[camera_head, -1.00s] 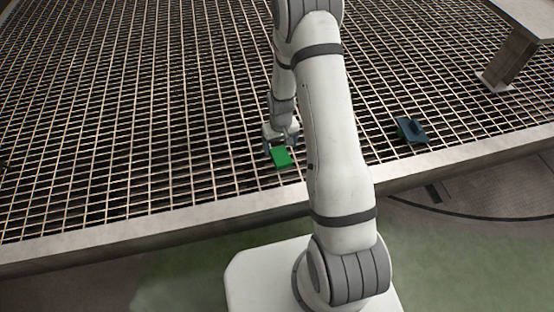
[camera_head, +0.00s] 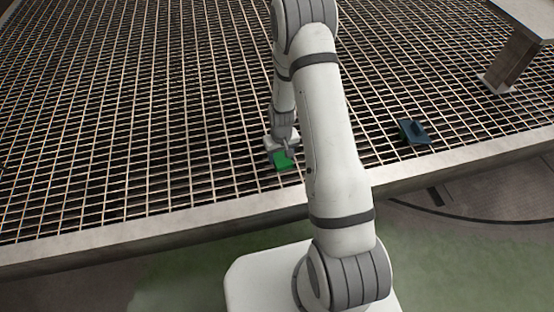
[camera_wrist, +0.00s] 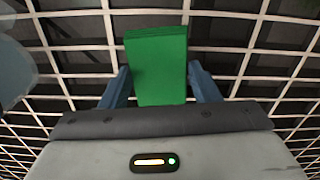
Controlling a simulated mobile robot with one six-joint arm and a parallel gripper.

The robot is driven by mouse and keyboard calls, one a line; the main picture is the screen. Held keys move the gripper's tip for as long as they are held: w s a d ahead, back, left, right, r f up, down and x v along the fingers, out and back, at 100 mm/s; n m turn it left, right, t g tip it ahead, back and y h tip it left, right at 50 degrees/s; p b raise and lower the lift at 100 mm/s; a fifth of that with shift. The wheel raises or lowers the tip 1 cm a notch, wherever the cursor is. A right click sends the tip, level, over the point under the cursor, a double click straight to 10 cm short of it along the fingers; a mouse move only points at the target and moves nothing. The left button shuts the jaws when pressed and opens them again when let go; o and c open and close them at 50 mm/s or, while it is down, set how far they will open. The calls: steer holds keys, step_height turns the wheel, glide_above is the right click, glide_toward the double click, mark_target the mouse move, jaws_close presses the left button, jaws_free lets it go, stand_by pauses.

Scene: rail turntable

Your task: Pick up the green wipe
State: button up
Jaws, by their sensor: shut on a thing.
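The green wipe (camera_head: 281,161) is a small, flat green block at my gripper on the metal grating, near its front edge. In the wrist view the green wipe (camera_wrist: 158,62) stands between the two blue-grey fingers, with its far end reaching past them. My gripper (camera_head: 283,156) is shut on it, and the fingers (camera_wrist: 160,88) lie along its left and right sides. I cannot tell whether the wipe touches the grating or is just above it. Part of the wipe is hidden by the gripper in the head view.
The grating (camera_head: 130,130) is open and clear to the left. A dark blue object (camera_head: 413,132) with a green part lies on it to the right. A metal post with a flat top (camera_head: 515,55) stands at the far right. A metal rim (camera_head: 150,228) borders the grating's front.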

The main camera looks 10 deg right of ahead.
mark_target(281, 157)
steer(key=c, duration=0.3)
step_height(281, 157, up, 10)
steer(key=p, duration=0.3)
